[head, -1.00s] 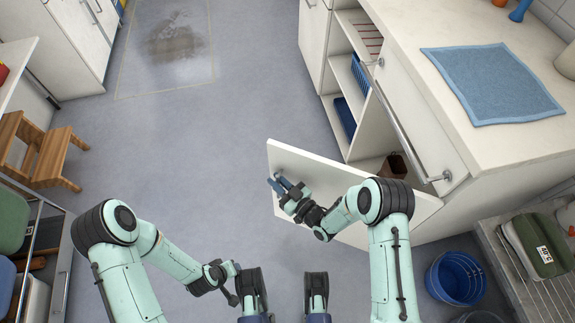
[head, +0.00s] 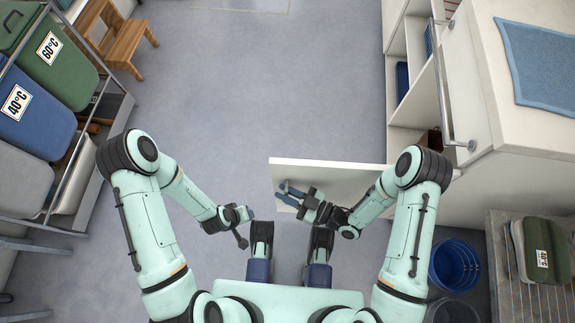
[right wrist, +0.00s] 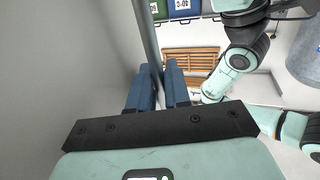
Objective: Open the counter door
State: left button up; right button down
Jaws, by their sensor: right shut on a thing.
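The counter door (head: 335,172) is a white panel standing open, swung out to the left from the counter (head: 505,165). Its edge is seen from above. My right gripper (head: 285,190) is at the door's free end, on the side nearer me. In the right wrist view, the two blue fingers (right wrist: 158,88) are shut on the grey bar handle (right wrist: 150,40), and the door's pale face (right wrist: 60,70) fills the left side. My left gripper (head: 242,232) hangs low beside my body, away from the door; its fingers are too unclear to read.
Open shelves with a blue basket (head: 402,80) show behind the door. A blue bucket (head: 455,264) stands at right, near my right arm. A rack of bins (head: 35,115) and a wooden step stool (head: 120,38) are at left. The middle floor is clear.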

pick_arm(q)
jog(key=shift+s+d+r, duration=0.15)
jog(key=shift+s+r, duration=0.05)
jog(key=shift+s, duration=0.15)
pick_arm(e)
jog(key=s, duration=0.2)
jog(key=s+n+g, duration=0.1)
jog(key=s+d+g, duration=0.1)
jog(key=s, duration=0.1)
jog(key=shift+s+f+y, duration=0.1)
jog(key=shift+s+y, duration=0.25)
jog(key=shift+y, duration=0.05)
jog(key=c, duration=1.3)
grip_release()
pick_arm(q)
jog(key=shift+s+d+r+g+p, duration=0.25)
jog(key=shift+s+r+p, duration=0.15)
jog(key=shift+s, duration=0.1)
jog(key=shift+s+d+r+g+p, duration=0.15)
jog(key=shift+s+d+r+p, duration=0.1)
jog(key=shift+s+p, duration=0.15)
pick_arm(e)
jog(key=v, duration=1.3)
jog(key=shift+w+d, duration=0.1)
jog(key=shift+d, duration=0.15)
pick_arm(q)
jog(key=shift+s, duration=0.1)
